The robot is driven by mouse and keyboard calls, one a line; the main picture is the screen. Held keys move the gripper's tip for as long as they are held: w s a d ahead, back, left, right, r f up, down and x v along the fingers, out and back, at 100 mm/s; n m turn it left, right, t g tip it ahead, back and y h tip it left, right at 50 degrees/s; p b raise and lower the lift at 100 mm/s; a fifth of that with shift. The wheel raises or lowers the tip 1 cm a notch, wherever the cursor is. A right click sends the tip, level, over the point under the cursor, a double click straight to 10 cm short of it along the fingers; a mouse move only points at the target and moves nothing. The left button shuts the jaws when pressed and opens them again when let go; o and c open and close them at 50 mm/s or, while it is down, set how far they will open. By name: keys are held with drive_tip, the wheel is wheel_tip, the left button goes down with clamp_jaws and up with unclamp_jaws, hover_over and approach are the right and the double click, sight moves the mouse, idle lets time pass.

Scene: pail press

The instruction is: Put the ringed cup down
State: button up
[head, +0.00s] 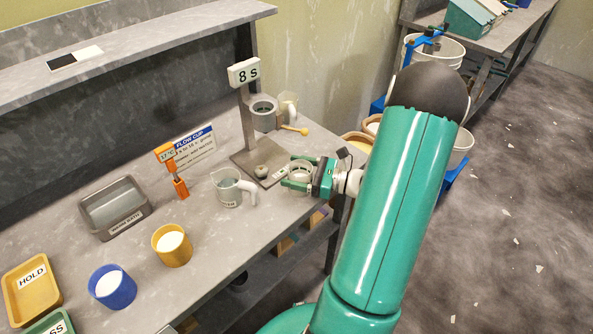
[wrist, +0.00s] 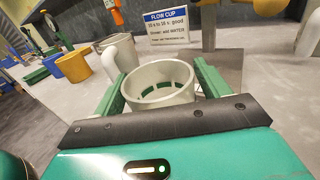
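My gripper (head: 299,178) points over the bench near its right edge, in front of the stand. In the wrist view, its two green fingers (wrist: 161,72) lie on either side of a pale grey cup (wrist: 160,99) and appear to press on its walls. The cup is upright and open at the top, with green segments visible inside. In the head view the cup (head: 300,173) shows between the fingers, partly covered by them. I cannot tell whether its base touches the bench or hangs just above it.
A grey jug (head: 229,188) stands left of my gripper. A stand (head: 247,120) marked 8 S holds another cup (head: 263,113), with a jug (head: 288,103) behind. Yellow (head: 171,250) and blue (head: 112,290) cups, a grey tray (head: 113,211) and a FLOW CUP sign (head: 193,149) are further left.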

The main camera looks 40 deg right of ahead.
drive_tip(key=shift+r, duration=0.1)
drive_tip(key=shift+s+d, duration=0.1)
drive_tip(key=shift+s, duration=0.05)
drive_tip(key=v, duration=1.1)
drive_tip(key=shift+s, duration=0.3)
